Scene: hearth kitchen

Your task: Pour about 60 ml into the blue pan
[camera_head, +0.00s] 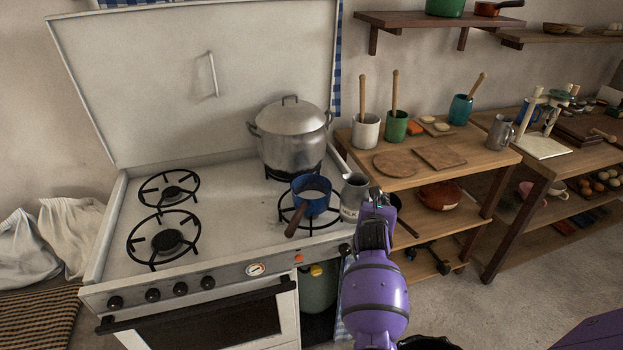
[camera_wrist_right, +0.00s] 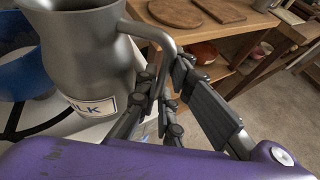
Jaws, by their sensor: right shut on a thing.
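The blue pan (camera_head: 314,206) stands on the front right burner of the stove, its brown handle pointing to the front left. Part of it shows at the left edge of the wrist view (camera_wrist_right: 22,78). My right gripper (camera_head: 376,202) is shut on the handle of a grey metal jug (camera_head: 352,194), labelled MILK, just right of the pan. In the wrist view the fingers (camera_wrist_right: 165,88) close around the handle of the jug (camera_wrist_right: 88,62). The jug looks about upright, and I see no stream. Its contents are hidden. My left gripper is out of view.
A large lidded pot (camera_head: 290,138) stands on the back right burner. The two left burners (camera_head: 168,240) are empty. A wooden side table (camera_head: 470,158) with pots of utensils and boards stands right of the stove. The raised stove lid (camera_head: 150,80) is behind.

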